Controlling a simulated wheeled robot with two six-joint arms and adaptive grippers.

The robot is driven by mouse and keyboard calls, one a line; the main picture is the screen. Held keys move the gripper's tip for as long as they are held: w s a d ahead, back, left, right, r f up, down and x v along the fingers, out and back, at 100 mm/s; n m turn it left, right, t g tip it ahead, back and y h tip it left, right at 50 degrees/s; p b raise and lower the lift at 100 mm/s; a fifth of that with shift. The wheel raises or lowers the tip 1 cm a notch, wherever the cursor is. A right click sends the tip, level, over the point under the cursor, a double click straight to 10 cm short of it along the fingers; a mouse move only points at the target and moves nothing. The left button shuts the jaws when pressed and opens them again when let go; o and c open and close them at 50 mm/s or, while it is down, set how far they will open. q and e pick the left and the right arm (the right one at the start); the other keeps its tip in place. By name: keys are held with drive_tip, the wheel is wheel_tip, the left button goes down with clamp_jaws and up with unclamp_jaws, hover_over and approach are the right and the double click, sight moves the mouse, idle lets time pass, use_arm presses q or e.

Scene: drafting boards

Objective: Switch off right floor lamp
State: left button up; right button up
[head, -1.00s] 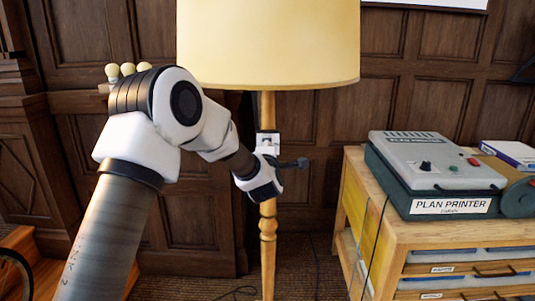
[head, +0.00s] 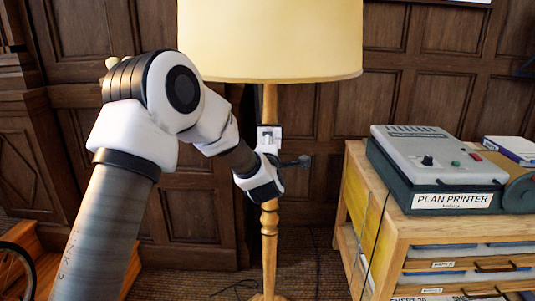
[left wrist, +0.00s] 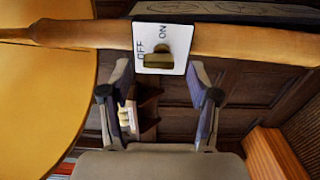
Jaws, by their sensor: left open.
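The floor lamp has a pale yellow shade (head: 270,40) and a turned wooden pole (head: 269,225). A white switch plate (head: 269,134) sits on the pole below the shade. My left gripper (head: 290,163) is at the pole, just below the plate. In the left wrist view its two fingers are spread, with an empty gap (left wrist: 160,92) between them, in front of the toggle. My right gripper is out of view.
A plan printer (head: 436,170) stands on a wooden drawer cabinet (head: 400,235) to the right of the lamp. A dark cord (head: 375,235) hangs down its side. Dark panelled wall (head: 425,100) is behind. Wooden steps (head: 25,250) are at the lower left.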

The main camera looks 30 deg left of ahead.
use_arm(q)
drive_tip(key=v, duration=0.9)
drive_tip(key=shift+s, duration=0.35)
drive_tip(key=shift+d, duration=0.1)
